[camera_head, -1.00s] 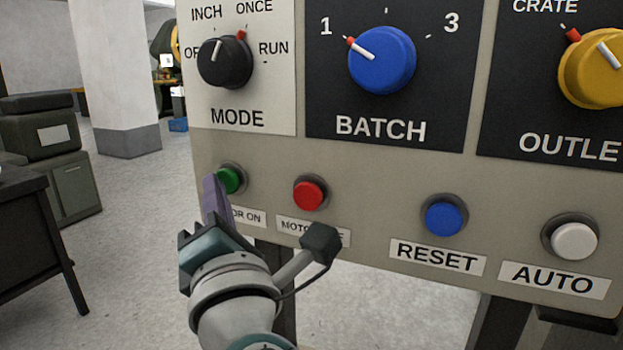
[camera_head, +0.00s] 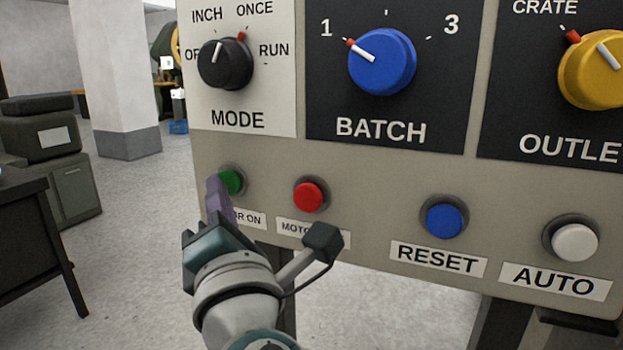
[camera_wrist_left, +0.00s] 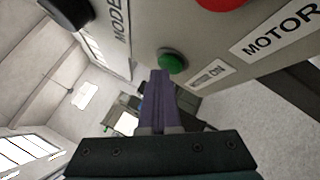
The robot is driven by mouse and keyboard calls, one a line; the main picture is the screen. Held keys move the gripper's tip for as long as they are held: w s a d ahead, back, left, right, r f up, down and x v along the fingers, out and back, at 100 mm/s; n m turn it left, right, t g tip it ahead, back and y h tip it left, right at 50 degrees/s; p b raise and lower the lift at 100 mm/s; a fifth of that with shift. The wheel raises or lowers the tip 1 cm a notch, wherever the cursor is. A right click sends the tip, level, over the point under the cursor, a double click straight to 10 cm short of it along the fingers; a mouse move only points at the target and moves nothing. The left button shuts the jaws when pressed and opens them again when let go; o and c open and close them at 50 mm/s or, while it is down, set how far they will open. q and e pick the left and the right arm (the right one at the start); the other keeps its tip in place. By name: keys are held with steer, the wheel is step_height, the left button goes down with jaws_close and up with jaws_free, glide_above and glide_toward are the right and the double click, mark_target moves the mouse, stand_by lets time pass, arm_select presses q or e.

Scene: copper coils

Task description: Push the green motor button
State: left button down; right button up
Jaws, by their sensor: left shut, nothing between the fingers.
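The green motor button (camera_head: 232,181) sits in a dark ring at the lower left of the control panel, above a label ending in "OR ON". It also shows in the left wrist view (camera_wrist_left: 172,62), just beyond the fingertips. My left gripper (camera_head: 214,184) is shut, with its purple fingers together and empty. In the head view its tips overlap the left edge of the button. In the left wrist view the fingers (camera_wrist_left: 158,76) end just below the button; I cannot tell whether they touch it. My right gripper is not in view.
The red button (camera_head: 308,196) is right of the green one, followed by the blue reset button (camera_head: 444,219) and the white auto button (camera_head: 574,242). Above are the black mode knob (camera_head: 224,63), blue batch knob (camera_head: 381,61) and yellow outlet knob (camera_head: 594,70).

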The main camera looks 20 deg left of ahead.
arm_select(q)
steer(key=shift+s+p, duration=0.5)
steer(key=shift+s, duration=0.3)
steer(key=s+p, duration=0.2)
steer(key=s, duration=0.1)
steer(key=s+p, duration=0.1)
steer(key=s, duration=0.1)
steer(key=shift+a, duration=0.25)
stand_by(0.4)
